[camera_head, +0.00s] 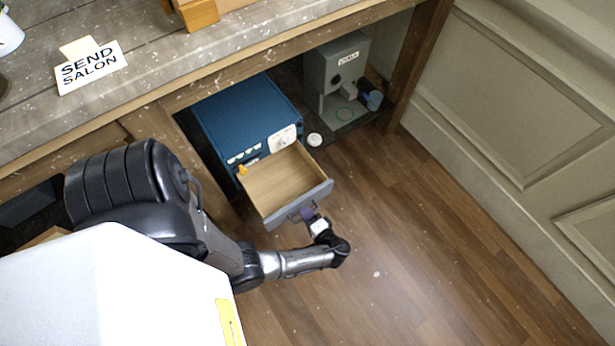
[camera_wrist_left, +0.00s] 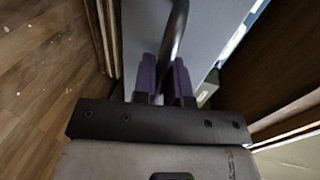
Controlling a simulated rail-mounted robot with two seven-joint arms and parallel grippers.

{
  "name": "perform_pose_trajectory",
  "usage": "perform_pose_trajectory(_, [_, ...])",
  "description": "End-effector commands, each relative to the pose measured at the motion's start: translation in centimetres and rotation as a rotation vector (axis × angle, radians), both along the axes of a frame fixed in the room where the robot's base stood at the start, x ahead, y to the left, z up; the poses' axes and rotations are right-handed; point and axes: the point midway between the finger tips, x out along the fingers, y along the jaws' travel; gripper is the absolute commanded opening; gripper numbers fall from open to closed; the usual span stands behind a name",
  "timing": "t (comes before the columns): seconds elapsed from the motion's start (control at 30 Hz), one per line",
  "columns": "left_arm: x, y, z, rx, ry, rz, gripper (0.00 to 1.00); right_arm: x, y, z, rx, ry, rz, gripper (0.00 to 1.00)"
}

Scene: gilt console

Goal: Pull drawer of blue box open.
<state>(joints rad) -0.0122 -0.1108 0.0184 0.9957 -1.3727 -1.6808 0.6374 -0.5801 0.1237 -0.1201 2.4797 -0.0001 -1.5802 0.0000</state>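The blue box (camera_head: 245,112) stands on the low shelf under the console. Its drawer (camera_head: 284,181) is pulled well out, and its pale wooden inside is empty. My left gripper (camera_head: 309,214) is at the front of the drawer, by the handle. In the left wrist view, the gripper's two purple fingers (camera_wrist_left: 164,78) stand on either side of the dark curved handle (camera_wrist_left: 175,40), closed in around it. The grey drawer front (camera_wrist_left: 140,25) lies just beyond them. My right gripper is not in view.
A grey machine (camera_head: 335,75) stands right of the box on the shelf, with a small white round thing (camera_head: 314,139) between them. A sign (camera_head: 90,66) lies on the console top (camera_head: 150,50). The wooden floor (camera_head: 420,240) to the right is clear up to the panelled wall.

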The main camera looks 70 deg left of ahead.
Motion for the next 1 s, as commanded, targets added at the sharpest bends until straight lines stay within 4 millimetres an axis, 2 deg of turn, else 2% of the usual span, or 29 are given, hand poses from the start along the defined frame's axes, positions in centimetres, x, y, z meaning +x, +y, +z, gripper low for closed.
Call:
perform_pose_trajectory(0.03, [0.0, 0.1, 0.1, 0.001, 0.0, 0.003, 0.17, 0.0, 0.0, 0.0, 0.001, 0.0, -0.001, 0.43])
perform_pose_trajectory(0.23, [0.0, 0.1, 0.0, 0.001, 0.001, 0.003, 0.36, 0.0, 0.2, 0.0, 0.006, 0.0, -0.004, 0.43])
perform_pose_trajectory(0.57, [0.1, -0.6, 0.2, -0.001, 0.001, 0.002, 0.36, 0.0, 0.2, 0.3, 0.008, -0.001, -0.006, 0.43])
perform_pose_trajectory(1.0, [1.4, -6.1, 1.4, 0.0, 0.002, 0.003, 0.36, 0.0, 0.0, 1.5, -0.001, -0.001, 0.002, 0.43])
